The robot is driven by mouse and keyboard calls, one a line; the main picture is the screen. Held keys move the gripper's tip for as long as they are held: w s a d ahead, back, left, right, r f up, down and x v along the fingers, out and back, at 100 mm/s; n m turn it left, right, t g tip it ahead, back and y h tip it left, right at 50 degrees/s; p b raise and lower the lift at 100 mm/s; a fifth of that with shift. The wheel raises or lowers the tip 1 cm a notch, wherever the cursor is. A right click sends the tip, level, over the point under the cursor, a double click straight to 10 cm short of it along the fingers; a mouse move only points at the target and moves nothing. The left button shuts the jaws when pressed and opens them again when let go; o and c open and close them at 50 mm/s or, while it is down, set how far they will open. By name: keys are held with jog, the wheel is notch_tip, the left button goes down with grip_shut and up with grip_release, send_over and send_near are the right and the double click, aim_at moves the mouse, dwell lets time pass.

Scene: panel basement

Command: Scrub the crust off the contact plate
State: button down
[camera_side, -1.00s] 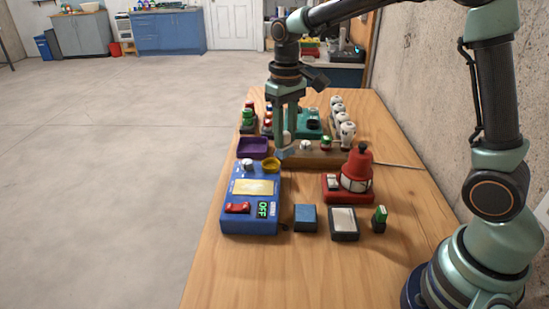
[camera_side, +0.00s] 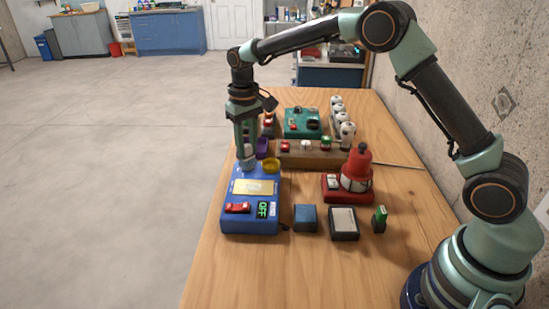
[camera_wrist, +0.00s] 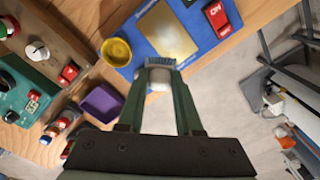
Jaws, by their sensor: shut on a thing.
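The blue box (camera_side: 232,218) stands at the near left of the table, with the pale yellow contact plate (camera_side: 253,187) on top. In the wrist view the plate (camera_wrist: 165,30) lies just beyond the brush. I cannot make out crust on it. My gripper (camera_side: 246,150) is shut on a small brush with a white body and blue-grey bristles (camera_wrist: 172,48). It points down at the far left end of the box, beside the yellow dish (camera_side: 271,165). I cannot tell whether the bristles touch the box.
The box carries a red switch (camera_side: 238,208) and a green OFF display (camera_side: 263,209). A purple tray (camera_wrist: 103,103) lies behind it. To the right are a wooden block with knobs (camera_side: 312,156) and a red device (camera_side: 357,170). The table's left edge is close to the box.

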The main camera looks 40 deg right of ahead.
aim_at(247, 158)
jog(key=shift+f, duration=2)
jog(key=shift+s+a+f, duration=0.4)
jog(key=shift+f, duration=0.1)
jog(key=shift+s+a, duration=1.85)
jog(key=shift+s, duration=0.05)
jog(key=shift+s+d, duration=0.45)
jog(key=shift+d, duration=0.2)
jog(key=shift+w+d, duration=1.9)
jog(key=shift+w, duration=0.1)
jog(key=shift+d, duration=0.55)
jog(key=shift+s+d, duration=0.25)
jog(key=shift+s, duration=0.05)
jog(key=shift+s+a, duration=2.2)
jog(key=shift+a, duration=0.1)
notch_tip(247, 158, up, 8)
